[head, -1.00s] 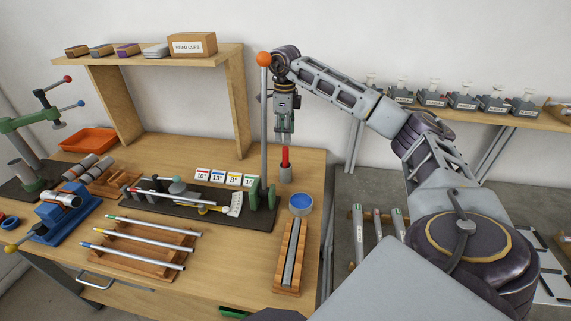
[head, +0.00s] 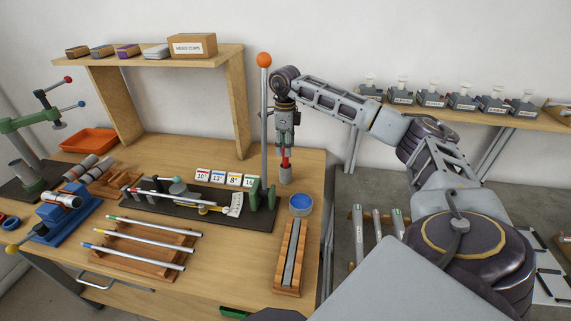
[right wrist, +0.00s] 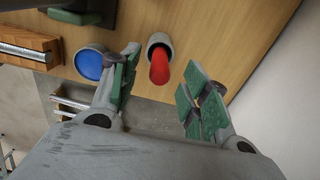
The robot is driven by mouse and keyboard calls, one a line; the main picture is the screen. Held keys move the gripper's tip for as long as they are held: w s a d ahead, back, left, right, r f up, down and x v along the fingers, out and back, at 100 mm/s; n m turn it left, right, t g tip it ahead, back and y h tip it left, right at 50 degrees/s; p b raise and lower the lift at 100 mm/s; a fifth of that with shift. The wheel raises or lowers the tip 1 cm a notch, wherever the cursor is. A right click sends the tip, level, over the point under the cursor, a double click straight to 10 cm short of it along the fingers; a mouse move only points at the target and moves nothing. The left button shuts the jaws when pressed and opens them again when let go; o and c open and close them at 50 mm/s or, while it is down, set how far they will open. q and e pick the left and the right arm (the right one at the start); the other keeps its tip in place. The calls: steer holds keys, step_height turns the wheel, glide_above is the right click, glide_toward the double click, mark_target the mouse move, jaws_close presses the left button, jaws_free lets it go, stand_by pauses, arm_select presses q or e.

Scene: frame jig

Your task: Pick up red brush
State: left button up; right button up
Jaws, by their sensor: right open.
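The red brush (head: 285,158) stands upright in a small grey cup (head: 286,175) on the wooden bench, near its right edge. My right gripper (head: 286,148) points down over the cup, with its fingers around the brush's upper part in the head view. In the right wrist view, my right gripper (right wrist: 160,95) is open, and the red brush (right wrist: 159,68) leans out of the cup (right wrist: 158,42) between the two green-padded fingers. Contact with the brush cannot be made out. My left gripper is not in view.
A vertical post with an orange ball (head: 264,60) stands just left of my right gripper. A blue-filled round tin (head: 301,203) sits in front of the cup. A wooden block with a metal channel (head: 290,255) lies nearer. A jig (head: 200,200) and tube rack (head: 138,243) fill the left.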

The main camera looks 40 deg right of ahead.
mark_target(286, 165)
steer(key=shift+f, duration=1.6)
steer(key=shift+c, duration=0.4)
jaws_close()
